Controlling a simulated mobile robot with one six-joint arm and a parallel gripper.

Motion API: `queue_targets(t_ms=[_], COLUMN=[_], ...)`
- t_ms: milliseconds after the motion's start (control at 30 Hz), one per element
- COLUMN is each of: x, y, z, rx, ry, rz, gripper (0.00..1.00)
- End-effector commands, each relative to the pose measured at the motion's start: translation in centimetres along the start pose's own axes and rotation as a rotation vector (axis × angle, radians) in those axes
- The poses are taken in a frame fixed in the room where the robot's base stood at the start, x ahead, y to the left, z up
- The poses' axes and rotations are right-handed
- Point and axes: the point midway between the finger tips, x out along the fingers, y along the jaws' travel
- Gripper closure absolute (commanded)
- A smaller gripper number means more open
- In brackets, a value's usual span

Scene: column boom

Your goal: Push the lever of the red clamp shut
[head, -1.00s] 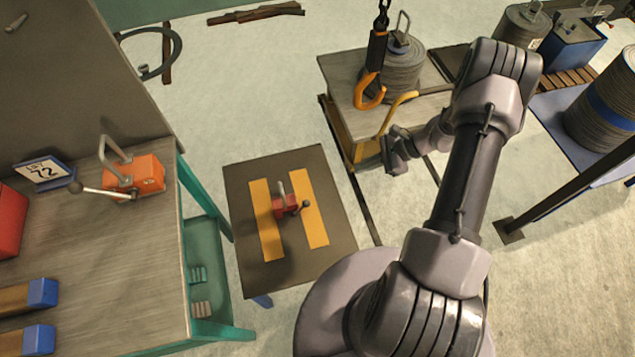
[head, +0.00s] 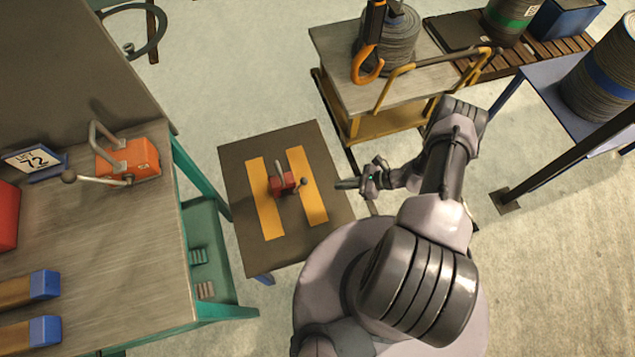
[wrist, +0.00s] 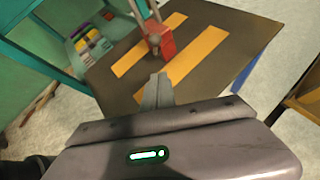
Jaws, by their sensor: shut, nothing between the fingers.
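The red clamp (head: 281,184) stands on a small dark table (head: 238,172) between two yellow strips, in the middle of the head view. Its lever (head: 301,182) ends in a dark knob on the clamp's right side, and a grey handle rises from its top. In the wrist view the clamp (wrist: 164,42) is beyond the fingertips, near the top. My gripper (head: 341,184) is shut and empty, to the right of the clamp, near the table's right edge, apart from the clamp. In the wrist view its fingers (wrist: 158,88) lie together, pointing towards the clamp.
An orange clamp (head: 140,157) with a long lever sits on the teal-legged workbench (head: 110,250) at left. A yellow-railed cart (head: 335,60) stands behind, with an orange hook (head: 366,68) hanging over it. The small table's top is otherwise clear.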

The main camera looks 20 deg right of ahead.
Motion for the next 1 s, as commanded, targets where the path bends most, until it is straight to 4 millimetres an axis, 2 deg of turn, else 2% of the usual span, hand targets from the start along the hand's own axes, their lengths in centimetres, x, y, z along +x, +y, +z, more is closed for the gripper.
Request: queue_targets(t_ms=[100,267,400,600,1000], x=[2.8,6.2,7.5,8.5,8.3], y=[0.1,0.1,0.1,0.1,-0.1], z=[-0.2,-0.2,1.8,2.8,2.8], rx=[-0.001,-0.002,-0.002,-0.001,-0.002], ry=[0.001,0.001,0.001,0.001,0.005], rz=[0.004,0.004,0.002,0.001,-0.002], gripper=[1.0,1.0,1.0,1.0,1.0])
